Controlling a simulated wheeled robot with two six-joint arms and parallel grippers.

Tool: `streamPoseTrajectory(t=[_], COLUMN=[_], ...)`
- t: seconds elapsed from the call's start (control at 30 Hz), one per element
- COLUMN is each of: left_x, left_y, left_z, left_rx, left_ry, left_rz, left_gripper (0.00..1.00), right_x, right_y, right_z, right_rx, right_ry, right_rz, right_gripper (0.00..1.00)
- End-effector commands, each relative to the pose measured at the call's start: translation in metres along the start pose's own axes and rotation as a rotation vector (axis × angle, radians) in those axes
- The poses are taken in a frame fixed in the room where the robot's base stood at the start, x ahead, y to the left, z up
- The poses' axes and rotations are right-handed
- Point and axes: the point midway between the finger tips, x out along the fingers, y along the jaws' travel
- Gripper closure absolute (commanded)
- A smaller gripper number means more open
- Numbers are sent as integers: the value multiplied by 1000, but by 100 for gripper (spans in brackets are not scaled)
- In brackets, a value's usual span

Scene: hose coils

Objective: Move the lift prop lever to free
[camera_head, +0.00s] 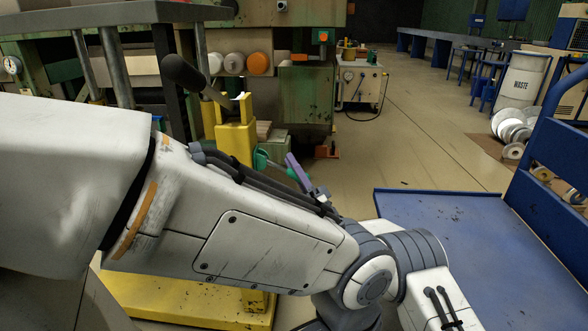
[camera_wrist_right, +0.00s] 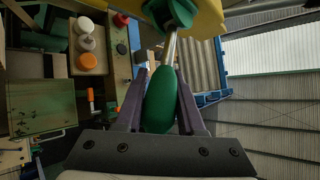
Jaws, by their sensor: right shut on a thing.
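The lever's green grip (camera_wrist_right: 160,100) fills the middle of the right wrist view. Its metal rod (camera_wrist_right: 171,50) runs up to a green pivot (camera_wrist_right: 176,14) on a yellow part (camera_wrist_right: 212,12). My right gripper (camera_wrist_right: 160,82) has its purple fingers on both sides of the grip and is shut on it. In the head view the right gripper (camera_head: 294,168) is beside the yellow post (camera_head: 236,138), and the green lever part (camera_head: 261,158) shows between them. My arm hides much of the post's lower part. I see no "free" marking. My left gripper is not in view.
A black-handled lever (camera_head: 186,76) slants above the yellow post. A yellow base (camera_head: 190,303) lies below my arm. A blue cart (camera_head: 455,225) stands at the right, with a waste bin (camera_head: 522,82) and white reels (camera_head: 511,127) behind it.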

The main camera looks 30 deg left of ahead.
Motion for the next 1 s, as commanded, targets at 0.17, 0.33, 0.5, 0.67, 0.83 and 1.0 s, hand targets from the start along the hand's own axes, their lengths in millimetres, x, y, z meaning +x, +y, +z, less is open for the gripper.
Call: streamPoseTrajectory(t=[0.17,0.33,0.5,0.67,0.83,1.0], left_x=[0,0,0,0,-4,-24], left_y=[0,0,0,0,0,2], left_z=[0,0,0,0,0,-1], left_rx=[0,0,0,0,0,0], left_ry=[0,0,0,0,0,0], left_rz=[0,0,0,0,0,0], left_gripper=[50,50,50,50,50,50], right_x=[-2,-2,-2,-1,1,8], right_y=[3,4,3,2,-1,-11], right_z=[1,1,1,0,-2,-8], right_rx=[4,4,4,2,-5,-49], right_ry=[4,4,3,3,-5,-66], right_rz=[8,10,8,5,10,56], right_gripper=[100,100,33,33,33,33])
